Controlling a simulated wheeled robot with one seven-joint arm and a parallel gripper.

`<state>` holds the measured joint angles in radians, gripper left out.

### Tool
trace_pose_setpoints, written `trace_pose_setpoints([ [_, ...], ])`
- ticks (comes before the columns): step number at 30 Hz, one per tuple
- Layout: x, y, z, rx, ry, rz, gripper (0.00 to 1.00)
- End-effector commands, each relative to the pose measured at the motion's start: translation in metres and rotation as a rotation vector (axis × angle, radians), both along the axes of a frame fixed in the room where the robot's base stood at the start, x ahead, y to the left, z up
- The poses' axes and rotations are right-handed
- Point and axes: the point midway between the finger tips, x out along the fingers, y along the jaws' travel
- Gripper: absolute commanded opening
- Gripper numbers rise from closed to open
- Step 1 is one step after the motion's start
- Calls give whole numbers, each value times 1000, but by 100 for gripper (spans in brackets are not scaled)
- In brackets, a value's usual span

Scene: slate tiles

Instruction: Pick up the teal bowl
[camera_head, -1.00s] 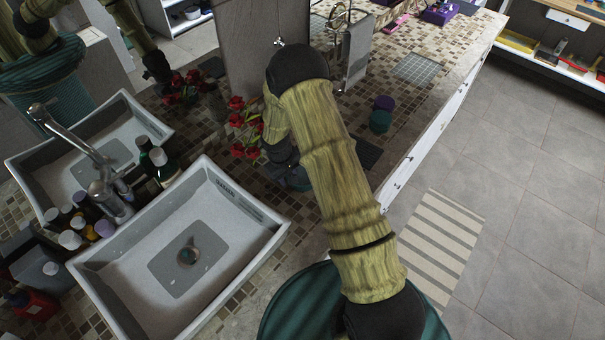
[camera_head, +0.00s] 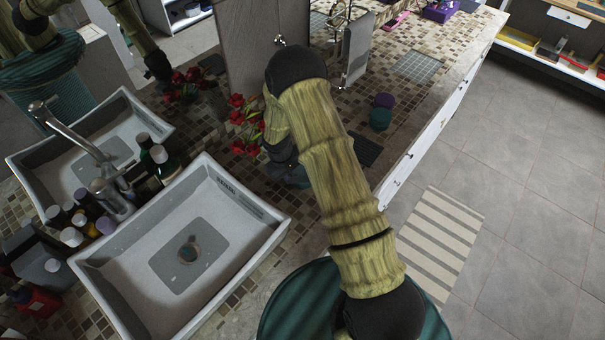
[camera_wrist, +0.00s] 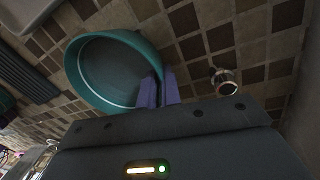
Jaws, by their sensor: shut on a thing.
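The teal bowl (camera_wrist: 128,43) shows in the wrist view, its round opening facing the camera. My gripper (camera_wrist: 160,90) has its two purple fingers close together at the bowl's right-hand rim, shut on the rim wall. In the head view my gripper (camera_head: 281,152) is a dark shape beside the red flowers, partly hidden by my arm. The bowl is mostly hidden there behind my arm and gripper. I cannot tell clearly whether the bowl touches the counter.
The mosaic counter (camera_head: 412,108) holds a white sink (camera_head: 215,215) at left, with bottles (camera_head: 165,165) beside the faucet. Red flowers (camera_head: 240,120) stand close to my gripper. A purple-and-teal stack (camera_head: 381,116) and a dark ribbed mat (camera_head: 366,149) lie right of my arm.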

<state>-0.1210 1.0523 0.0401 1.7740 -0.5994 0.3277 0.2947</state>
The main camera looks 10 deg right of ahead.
Motion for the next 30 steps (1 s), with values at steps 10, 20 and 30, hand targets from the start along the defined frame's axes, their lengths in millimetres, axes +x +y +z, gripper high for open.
trace_pose_setpoints([
  [10,1,0,5,1,-3,0,0],
  [20,1,0,50,1,-5,-1,0],
  [30,0,0,97,1,-2,0,0],
])
